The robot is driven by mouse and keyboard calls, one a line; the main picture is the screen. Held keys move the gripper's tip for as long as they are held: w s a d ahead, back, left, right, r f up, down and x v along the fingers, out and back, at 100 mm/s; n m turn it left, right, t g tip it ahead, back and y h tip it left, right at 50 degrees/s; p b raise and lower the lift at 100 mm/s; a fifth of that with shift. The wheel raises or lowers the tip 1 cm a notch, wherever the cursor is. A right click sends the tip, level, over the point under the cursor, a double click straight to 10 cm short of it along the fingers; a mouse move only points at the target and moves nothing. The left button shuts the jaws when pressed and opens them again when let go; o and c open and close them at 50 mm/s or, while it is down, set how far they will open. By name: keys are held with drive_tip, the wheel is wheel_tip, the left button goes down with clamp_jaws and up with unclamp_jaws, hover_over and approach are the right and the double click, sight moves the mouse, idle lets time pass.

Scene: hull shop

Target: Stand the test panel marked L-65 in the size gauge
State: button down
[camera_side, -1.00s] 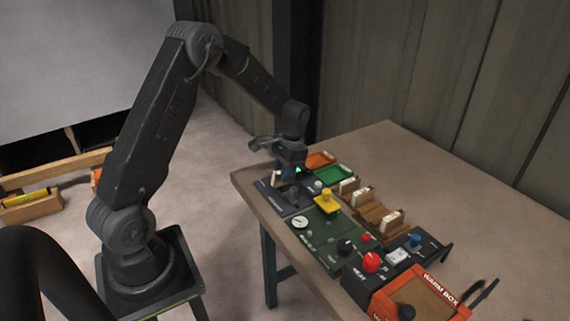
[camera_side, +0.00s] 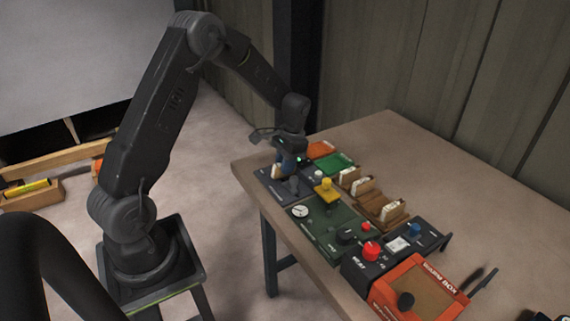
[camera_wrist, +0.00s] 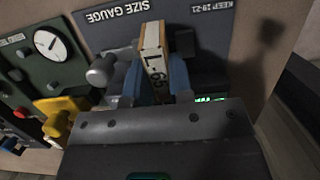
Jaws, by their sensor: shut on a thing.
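My gripper (camera_wrist: 163,82) is shut on the test panel marked L-65 (camera_wrist: 152,50), a narrow pale piece with tan edges, between its blue fingers. In the side view the gripper (camera_side: 284,164) points down over the size gauge (camera_side: 265,183), a dark plate at the table's near left corner, and the panel (camera_side: 276,171) shows beside the fingers. The wrist view shows the gauge plate (camera_wrist: 103,33) with its lettering and a grey knob-like part (camera_wrist: 101,71) left of the panel. The panel's far end is over the plate; I cannot tell whether it touches or is seated.
A green panel with a dial (camera_side: 300,211) and a yellow part (camera_side: 326,190) adjoin the gauge. A wooden rack (camera_side: 376,208) holds other panels. Orange (camera_side: 318,149) and green (camera_side: 334,161) trays lie behind. An orange warm box (camera_side: 425,290) stands at front right. The table's back right is clear.

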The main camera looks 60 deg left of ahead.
drive_tip(key=shift+f, duration=0.5)
idle(0.4)
drive_tip(key=c, duration=0.9)
unclamp_jaws()
drive_tip(key=shift+c, duration=0.2)
drive_tip(key=v, duration=1.4)
drive_tip(key=s+d+r+t, duration=0.4)
drive_tip(key=s+d+r, duration=0.6)
drive_tip(key=d, duration=0.1)
drive_tip(key=s+d+t, duration=0.4)
drive_tip(key=s+d, duration=0.3)
drive_tip(key=s, duration=0.6)
drive_tip(key=shift+f, duration=0.4)
